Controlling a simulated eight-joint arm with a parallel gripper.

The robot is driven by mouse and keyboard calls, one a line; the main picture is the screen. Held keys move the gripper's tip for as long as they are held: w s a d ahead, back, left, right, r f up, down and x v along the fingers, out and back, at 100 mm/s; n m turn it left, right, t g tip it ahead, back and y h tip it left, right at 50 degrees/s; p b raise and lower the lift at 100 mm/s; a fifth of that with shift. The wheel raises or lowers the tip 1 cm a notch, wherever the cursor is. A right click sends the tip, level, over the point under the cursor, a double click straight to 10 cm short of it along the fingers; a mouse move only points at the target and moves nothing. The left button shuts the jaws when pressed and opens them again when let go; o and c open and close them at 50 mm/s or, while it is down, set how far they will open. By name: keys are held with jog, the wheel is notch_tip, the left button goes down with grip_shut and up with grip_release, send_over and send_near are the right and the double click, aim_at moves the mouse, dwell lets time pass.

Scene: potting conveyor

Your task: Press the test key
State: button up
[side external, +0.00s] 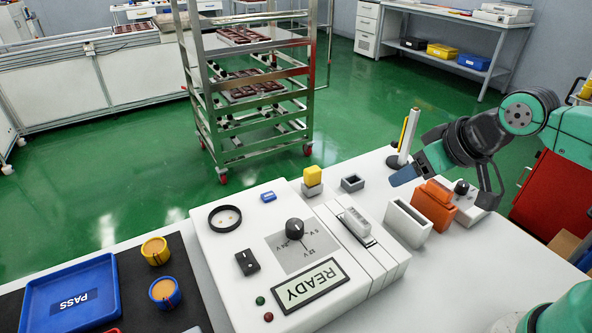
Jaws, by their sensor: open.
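A white tester (300,215) stands on the table with a dark dial (295,229) in its middle and a display (306,285) reading READY. On its top are a small blue key (268,196), a black switch (247,263) and a black ring (225,218). No label names any of them as the test key. A grey-topped block (357,222) sits in a slot at its right. My gripper (425,168) is open at the right, above the table and apart from the tester. Its fingers are partly hard to make out, and nothing shows in them.
An orange block (433,203), an open white holder (408,222) and a pen stand (399,160) are near my gripper. A metal rack (250,95) stands behind.

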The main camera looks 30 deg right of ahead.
grip_shut()
dwell(1.4)
